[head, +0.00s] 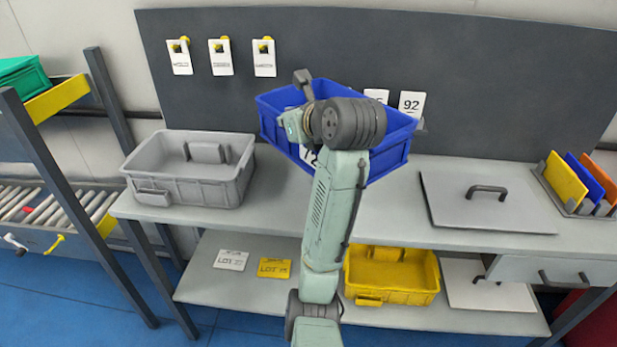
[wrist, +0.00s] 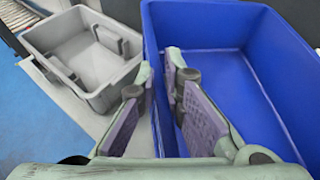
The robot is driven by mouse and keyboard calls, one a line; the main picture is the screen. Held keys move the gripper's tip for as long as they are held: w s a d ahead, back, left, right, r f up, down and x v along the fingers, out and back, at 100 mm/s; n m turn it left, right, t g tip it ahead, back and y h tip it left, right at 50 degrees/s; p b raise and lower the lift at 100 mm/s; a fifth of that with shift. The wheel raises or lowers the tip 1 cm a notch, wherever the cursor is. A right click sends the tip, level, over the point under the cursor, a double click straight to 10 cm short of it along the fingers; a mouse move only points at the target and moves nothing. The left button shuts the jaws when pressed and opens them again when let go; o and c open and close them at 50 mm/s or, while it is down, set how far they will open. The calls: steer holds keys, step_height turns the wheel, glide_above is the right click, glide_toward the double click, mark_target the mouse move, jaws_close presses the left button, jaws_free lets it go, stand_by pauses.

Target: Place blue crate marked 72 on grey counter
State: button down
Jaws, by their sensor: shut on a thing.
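The blue crate (head: 390,150) is over the grey counter (head: 395,205) in the head view, near the back panel. A white label (head: 308,156) on its front is partly hidden by my arm, so its number cannot be read fully. My gripper (head: 303,98) is at the crate's left side. In the wrist view my gripper (wrist: 155,85) has one finger outside and one inside the near wall of the blue crate (wrist: 225,75), shut on that wall. The crate looks empty. I cannot tell whether its base touches the counter.
A grey crate (head: 190,185) stands on the counter to the left. A yellow crate (head: 392,279) is on the lower shelf. Cards hang on the dark panel (head: 330,50).

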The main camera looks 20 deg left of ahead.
step_height(320, 180, down, 15)
steer(key=shift+f+p, duration=0.1)
steer(key=shift+p, duration=0.65)
steer(key=c, duration=2.2)
jaws_free()
steer(key=shift+f, duration=0.15)
steer(key=o, duration=0.5)
steer(key=shift+d+r, duration=0.1)
steer(key=shift+r, duration=0.1)
steer(key=b+v, duration=0.2)
steer(key=v, duration=1)
